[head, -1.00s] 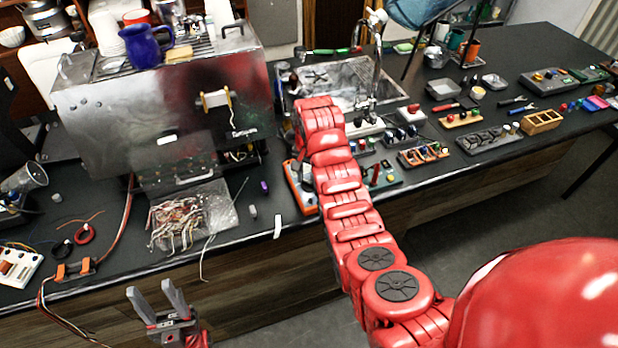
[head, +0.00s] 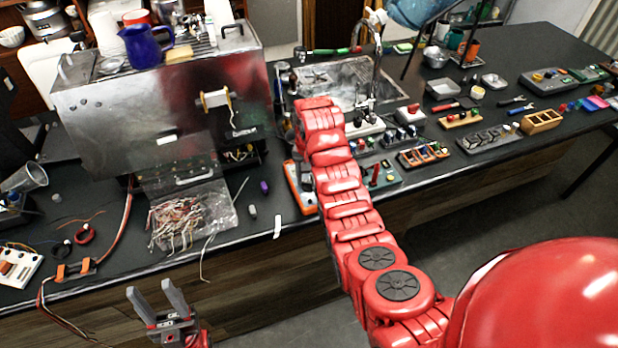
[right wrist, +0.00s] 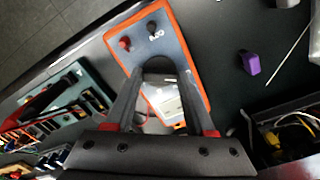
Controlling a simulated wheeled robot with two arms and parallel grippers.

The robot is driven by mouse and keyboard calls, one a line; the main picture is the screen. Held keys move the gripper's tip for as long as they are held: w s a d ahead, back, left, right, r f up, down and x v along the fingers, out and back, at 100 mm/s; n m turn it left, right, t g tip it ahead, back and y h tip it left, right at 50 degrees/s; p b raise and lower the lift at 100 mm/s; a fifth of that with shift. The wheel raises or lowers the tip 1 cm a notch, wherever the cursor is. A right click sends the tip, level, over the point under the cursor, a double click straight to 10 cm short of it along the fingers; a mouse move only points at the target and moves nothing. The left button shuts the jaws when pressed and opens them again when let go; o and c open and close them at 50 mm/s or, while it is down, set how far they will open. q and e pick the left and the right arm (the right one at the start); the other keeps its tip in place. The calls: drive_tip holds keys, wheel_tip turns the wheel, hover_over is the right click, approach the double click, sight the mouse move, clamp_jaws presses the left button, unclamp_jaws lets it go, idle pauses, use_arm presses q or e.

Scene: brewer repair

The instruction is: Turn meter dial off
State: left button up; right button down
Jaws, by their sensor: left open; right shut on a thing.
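The meter (right wrist: 196,52) has an orange rim and a grey face, with a red and a black terminal at one end. It lies on the black counter. In the head view the meter (head: 297,190) shows only at its left side, as my right arm covers the rest. The dark round meter dial (right wrist: 158,65) sits between the fingertips of my right gripper (right wrist: 159,76), which is shut on it. The meter's display is partly hidden behind the fingers. My left gripper (head: 160,302) is open and empty in front of the counter edge, far from the meter.
A metal brewer (head: 165,110) stands left of the meter, with a clear bag of wires (head: 190,215) before it. A purple piece (right wrist: 249,63) lies beside the meter. Trays of small parts (head: 422,154) crowd the counter to the right.

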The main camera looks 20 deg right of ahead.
drive_tip(key=shift+c, duration=1.2)
unclamp_jaws()
wheel_tip(320, 180, up, 10)
drive_tip(key=p, duration=0.7)
wheel_tip(320, 180, up, 7)
hover_over(308, 182)
drive_tip(key=shift+d+r, duration=0.2)
